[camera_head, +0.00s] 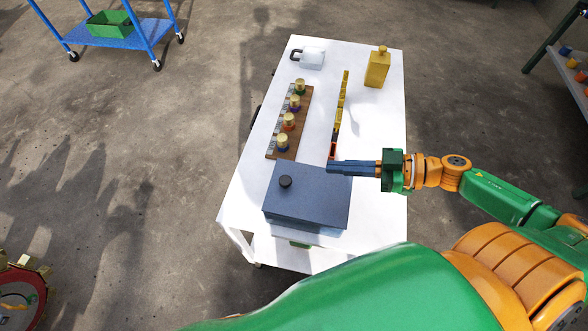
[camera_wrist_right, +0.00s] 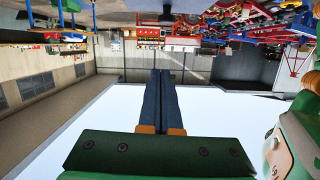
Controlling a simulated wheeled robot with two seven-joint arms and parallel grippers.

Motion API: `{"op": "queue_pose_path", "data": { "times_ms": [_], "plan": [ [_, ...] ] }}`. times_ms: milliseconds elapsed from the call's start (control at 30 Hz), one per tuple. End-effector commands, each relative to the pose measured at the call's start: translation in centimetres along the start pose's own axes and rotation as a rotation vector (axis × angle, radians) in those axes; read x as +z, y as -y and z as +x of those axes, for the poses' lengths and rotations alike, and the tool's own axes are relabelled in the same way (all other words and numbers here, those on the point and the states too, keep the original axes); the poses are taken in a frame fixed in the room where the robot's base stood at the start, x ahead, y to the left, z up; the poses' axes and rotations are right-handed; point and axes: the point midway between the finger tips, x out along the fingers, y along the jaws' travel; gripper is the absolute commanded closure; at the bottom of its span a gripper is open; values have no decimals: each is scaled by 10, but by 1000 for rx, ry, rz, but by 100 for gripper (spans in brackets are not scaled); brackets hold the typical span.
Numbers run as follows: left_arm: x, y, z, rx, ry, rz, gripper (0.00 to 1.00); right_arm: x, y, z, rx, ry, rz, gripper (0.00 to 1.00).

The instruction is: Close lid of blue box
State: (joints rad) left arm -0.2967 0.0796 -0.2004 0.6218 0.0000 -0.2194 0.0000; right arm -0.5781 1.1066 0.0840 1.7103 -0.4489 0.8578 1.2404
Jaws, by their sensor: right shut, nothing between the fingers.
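The blue box (camera_head: 305,228) stands at the near end of the white table. My right gripper (camera_head: 330,167) comes in from the right, shut and empty. Its long blue fingers point left across the lid's far right edge; I cannot tell if they touch it. In the right wrist view the fingers (camera_wrist_right: 161,72) lie together, and the box does not show. My left gripper is not in view.
A blue cart (camera_head: 125,32) with a green bin (camera_head: 109,23) stands far left.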

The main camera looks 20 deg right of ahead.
Motion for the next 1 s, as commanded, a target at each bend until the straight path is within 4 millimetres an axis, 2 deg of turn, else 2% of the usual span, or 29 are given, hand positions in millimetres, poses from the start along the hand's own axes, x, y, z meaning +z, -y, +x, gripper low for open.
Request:
{"op": "queue_pose_path", "data": {
  "times_ms": [267, 467, 500, 600, 700, 1000],
  "plan": [
    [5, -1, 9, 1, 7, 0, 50, -2, -1, 51, 1, -7, -8, 100],
    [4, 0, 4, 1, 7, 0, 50, -4, -1, 95, 2, -6, -6, 100],
    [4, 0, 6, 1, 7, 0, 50, 1, -1, 101, 2, -3, -4, 100],
    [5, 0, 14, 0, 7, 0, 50, 22, -1, 104, 3, -1, 1, 100],
    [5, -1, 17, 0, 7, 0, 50, 33, -1, 106, 3, 1, -3, 100],
    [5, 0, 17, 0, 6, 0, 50, 38, 0, 107, 1, 1, -5, 100]
  ]
}}
